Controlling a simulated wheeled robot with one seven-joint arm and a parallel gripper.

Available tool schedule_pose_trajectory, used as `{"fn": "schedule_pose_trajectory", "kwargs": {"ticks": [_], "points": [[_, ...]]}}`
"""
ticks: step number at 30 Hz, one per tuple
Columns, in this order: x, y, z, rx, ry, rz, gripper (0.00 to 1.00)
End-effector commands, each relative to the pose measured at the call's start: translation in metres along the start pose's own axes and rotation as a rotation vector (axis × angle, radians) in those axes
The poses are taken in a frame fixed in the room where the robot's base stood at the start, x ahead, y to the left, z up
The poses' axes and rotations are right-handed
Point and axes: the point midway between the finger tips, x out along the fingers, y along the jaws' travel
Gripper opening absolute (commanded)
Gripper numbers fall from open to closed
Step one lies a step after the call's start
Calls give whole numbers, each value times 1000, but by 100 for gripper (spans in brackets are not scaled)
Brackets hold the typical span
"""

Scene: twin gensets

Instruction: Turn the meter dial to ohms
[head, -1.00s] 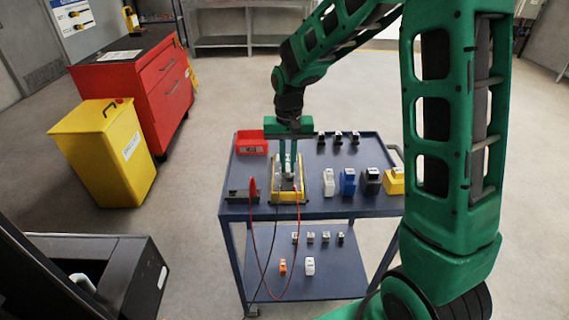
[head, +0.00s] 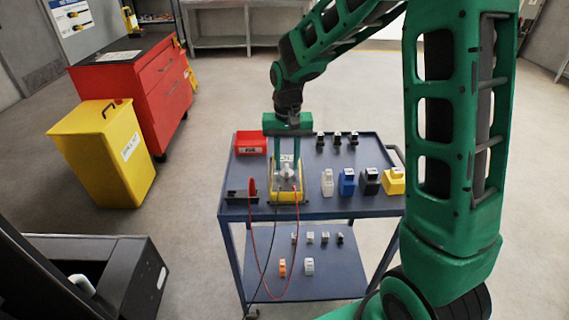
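The yellow meter (head: 287,198) lies on the top shelf of the blue cart, with a grey face and a red and a black lead at its near end. Its pale dial (head: 287,174) shows on the face, but its pointer and markings are too small to read. My gripper (head: 286,164) points down over the meter. Its green fingers are spread wide, one to each side of the dial, and nothing is held between them. I cannot tell whether the fingers touch the meter.
The cart's top shelf (head: 318,208) also holds a red bin (head: 251,144), a dark holder (head: 240,196) left of the meter, and several small blocks to the right and behind. Test leads hang over the front edge. A yellow bin (head: 108,160) stands on the floor at left.

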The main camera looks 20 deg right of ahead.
Motion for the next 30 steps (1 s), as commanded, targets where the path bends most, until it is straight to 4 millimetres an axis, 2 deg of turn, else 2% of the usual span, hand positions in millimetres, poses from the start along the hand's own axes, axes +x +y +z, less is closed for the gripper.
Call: {"fn": "schedule_pose_trajectory", "kwargs": {"ticks": [9,15,21,30], "points": [[-59,-1,-2,0,4,-2,30],[-86,-1,-2,0,2,-1,30],[-96,-1,-2,0,1,0,30],[-96,-1,-2,0,0,0,30]]}}
